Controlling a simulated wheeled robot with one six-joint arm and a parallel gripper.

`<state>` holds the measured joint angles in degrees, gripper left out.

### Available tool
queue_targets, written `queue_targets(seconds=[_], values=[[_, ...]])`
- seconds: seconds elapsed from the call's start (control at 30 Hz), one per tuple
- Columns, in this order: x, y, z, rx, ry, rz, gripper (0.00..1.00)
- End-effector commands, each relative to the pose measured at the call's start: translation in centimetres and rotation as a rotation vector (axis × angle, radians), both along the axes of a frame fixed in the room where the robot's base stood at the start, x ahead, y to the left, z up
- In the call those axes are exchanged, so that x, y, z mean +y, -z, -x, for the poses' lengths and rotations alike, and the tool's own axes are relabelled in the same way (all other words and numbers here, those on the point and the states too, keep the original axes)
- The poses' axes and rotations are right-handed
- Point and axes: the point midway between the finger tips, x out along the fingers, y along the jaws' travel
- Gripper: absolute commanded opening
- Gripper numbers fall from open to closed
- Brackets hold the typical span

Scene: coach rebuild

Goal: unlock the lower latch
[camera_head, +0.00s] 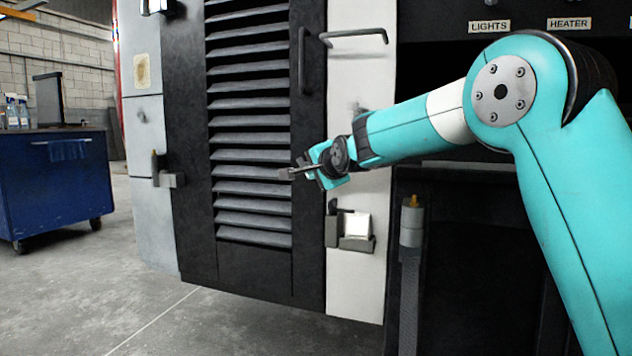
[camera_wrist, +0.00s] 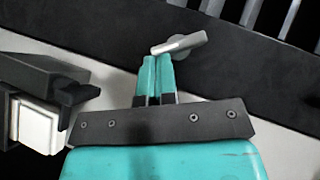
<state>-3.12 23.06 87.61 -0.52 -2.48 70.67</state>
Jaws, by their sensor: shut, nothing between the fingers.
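A pale grey lever on a round base, apparently the lower latch (camera_wrist: 181,43), sits on the black door frame in the wrist view. It lies slanted, with its left end just beyond my fingertips; I cannot tell whether they touch. My gripper (camera_wrist: 157,60) has its two teal fingers shut together, with nothing held. In the head view my gripper (camera_head: 318,168) is at the door's right edge, beside a short grey bar (camera_head: 296,173) that seems to be the same lever. My wrist partly hides this area.
The black louvred door (camera_head: 250,130) fills the middle. A grey bracket with a white block (camera_head: 356,226) stands below my gripper. A bar handle (camera_head: 353,35) is above. A blue cart (camera_head: 55,180) stands left on open floor.

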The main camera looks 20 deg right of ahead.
Motion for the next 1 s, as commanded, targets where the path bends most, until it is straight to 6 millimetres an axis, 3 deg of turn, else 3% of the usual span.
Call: queue_targets(seconds=[0.03,0.7,1.0], values=[[-0.13,0.69,0.00,-0.016,0.003,-0.020,0.00],[0.21,1.49,-0.26,-0.219,0.002,-0.279,0.00],[0.35,1.64,-0.36,-0.219,0.002,-0.277,0.00]])
